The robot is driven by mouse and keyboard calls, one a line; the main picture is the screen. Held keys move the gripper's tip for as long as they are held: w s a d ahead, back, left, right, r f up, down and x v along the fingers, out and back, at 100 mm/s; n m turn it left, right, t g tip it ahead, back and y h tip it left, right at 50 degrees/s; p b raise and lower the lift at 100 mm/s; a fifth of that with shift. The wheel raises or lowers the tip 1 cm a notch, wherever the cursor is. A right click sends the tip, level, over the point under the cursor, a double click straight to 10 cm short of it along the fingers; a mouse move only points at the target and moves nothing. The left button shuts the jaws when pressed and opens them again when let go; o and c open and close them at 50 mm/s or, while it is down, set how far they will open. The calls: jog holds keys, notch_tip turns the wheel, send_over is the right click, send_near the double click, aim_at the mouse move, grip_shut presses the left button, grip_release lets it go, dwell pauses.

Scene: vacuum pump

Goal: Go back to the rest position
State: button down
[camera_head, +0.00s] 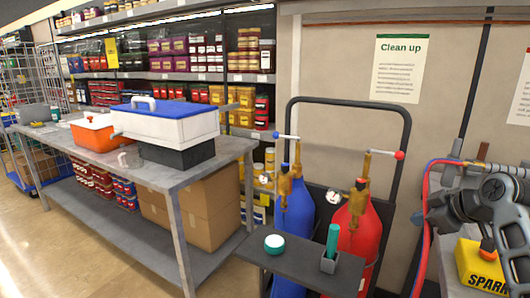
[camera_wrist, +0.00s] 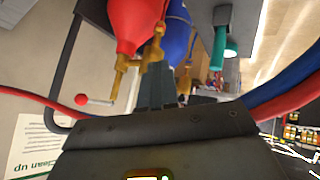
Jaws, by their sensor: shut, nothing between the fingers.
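My gripper shows in the wrist view (camera_wrist: 157,92) as dark fingers close together beyond the dark wrist housing. It is shut and holds nothing. The wrist camera sees the gas cylinders tilted and nearly upside down. In the head view my grey arm is folded at the right edge, with red and blue hoses around it. The fingertips cannot be made out clearly there. A red cylinder (camera_head: 352,238) and a blue cylinder (camera_head: 293,222) with brass valves stand on a dark cart, left of my arm.
A grey table (camera_head: 165,178) at left bears a blue-lidded white box (camera_head: 165,125), an orange box (camera_head: 95,135) and a mug. A dark shelf (camera_head: 300,262) in front of the cylinders holds a teal-topped jar and a green-handled item. A yellow box (camera_head: 480,268) stands below my arm.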

jog(key=s+a+f+m+t, duration=0.1)
jog(key=s+a+f+m, duration=0.1)
jog(key=s+a+f, duration=0.4)
jog(key=s+a+f+m+t, duration=0.1)
jog(key=s+a+f+m, duration=0.15)
jog(key=a+f, duration=0.45)
jog(key=s+a+f+m+t+h, duration=0.1)
jog(key=s+a+f, duration=0.2)
jog(key=s, duration=0.5)
jog(key=s+a+f+m+h, duration=0.1)
jog(key=s+a+f, duration=0.2)
jog(key=s, duration=0.5)
jog(key=s+a+r+m+t, duration=0.1)
jog(key=s+r, duration=0.1)
jog(key=s, duration=0.6)
jog(key=s+a+r+m, duration=0.1)
jog(key=s+r, duration=0.1)
jog(key=s, duration=0.6)
jog(key=s+r+t, duration=0.1)
jog(key=s+r, duration=1)
jog(key=s, duration=0.1)
jog(key=shift+s+r+t, duration=0.2)
jog(key=shift+s+t, duration=0.1)
jog(key=shift+t, duration=0.1)
